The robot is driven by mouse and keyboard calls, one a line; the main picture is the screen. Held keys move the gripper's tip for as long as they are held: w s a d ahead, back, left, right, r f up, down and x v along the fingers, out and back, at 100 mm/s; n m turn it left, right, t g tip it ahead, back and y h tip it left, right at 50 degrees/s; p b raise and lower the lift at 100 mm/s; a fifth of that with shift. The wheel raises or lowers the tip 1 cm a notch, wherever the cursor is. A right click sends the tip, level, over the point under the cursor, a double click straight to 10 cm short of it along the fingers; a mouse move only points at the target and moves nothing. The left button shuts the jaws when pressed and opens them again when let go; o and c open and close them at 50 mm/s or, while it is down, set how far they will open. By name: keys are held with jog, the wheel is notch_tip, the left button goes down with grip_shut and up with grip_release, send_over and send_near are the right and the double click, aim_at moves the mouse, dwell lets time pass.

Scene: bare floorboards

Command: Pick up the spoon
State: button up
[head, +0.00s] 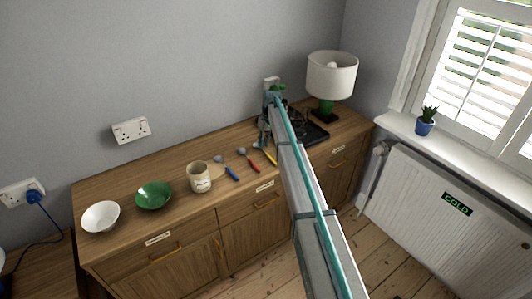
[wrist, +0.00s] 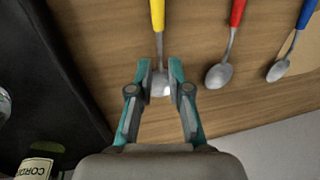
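Three spoons lie on the wooden sideboard top (head: 225,150). The yellow-handled spoon (wrist: 158,16) is at the middle top in the wrist view, and its yellow handle also shows in the head view (head: 268,156). The red-handled spoon (wrist: 219,75) and the blue-handled spoon (wrist: 279,70) lie to its right in the wrist view. My gripper (wrist: 160,78) is open, its fingertips on either side of the yellow spoon's metal bowl. Small gaps seem to show beside the bowl; its height above the wood is hard to judge. In the head view my arm partly hides this area.
A beige mug (head: 199,178), green bowl (head: 153,196) and white bowl (head: 101,217) stand left of the spoons in the head view. A black hob or tray (head: 316,133) and a lamp (head: 331,76) are at right. A bottle (wrist: 37,168) shows lower left in the wrist view.

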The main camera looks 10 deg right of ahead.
jog(key=shift+s+a+f, duration=0.1)
jog(key=shift+a+f, duration=0.05)
jog(key=shift+f, duration=0.45)
jog(key=shift+a+f, duration=0.1)
jog(key=shift+f, duration=0.5)
grip_shut()
jog(key=shift+r, duration=0.15)
